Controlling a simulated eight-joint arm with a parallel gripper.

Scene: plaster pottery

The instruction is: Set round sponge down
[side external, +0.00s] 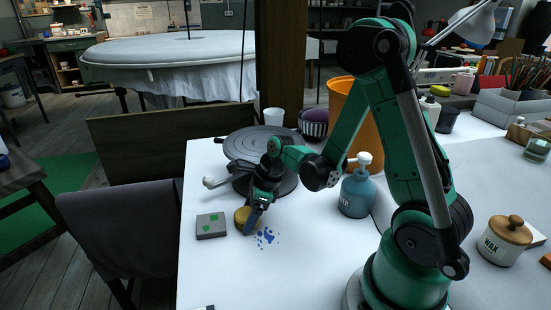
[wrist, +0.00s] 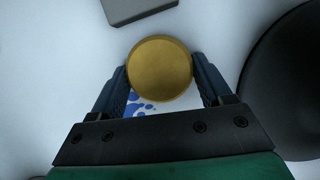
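The round sponge (wrist: 160,68) is a yellow-brown disc. In the wrist view it sits between the fingertips of my gripper (wrist: 160,72), with a finger against each side. In the side view my gripper (side external: 252,218) points down, and the sponge (side external: 240,214) shows at its left, partly hidden by a finger. The sponge is at or just above the white tabletop (side external: 215,275); I cannot tell whether it touches. Blue splashes (side external: 265,237) lie on the table beside it and show between the fingers in the wrist view (wrist: 140,106).
A grey block with green marks (side external: 211,226) lies just left of the sponge. A dark round turntable (side external: 262,145) stands behind my gripper. A blue pump bottle (side external: 356,192) stands to the right.

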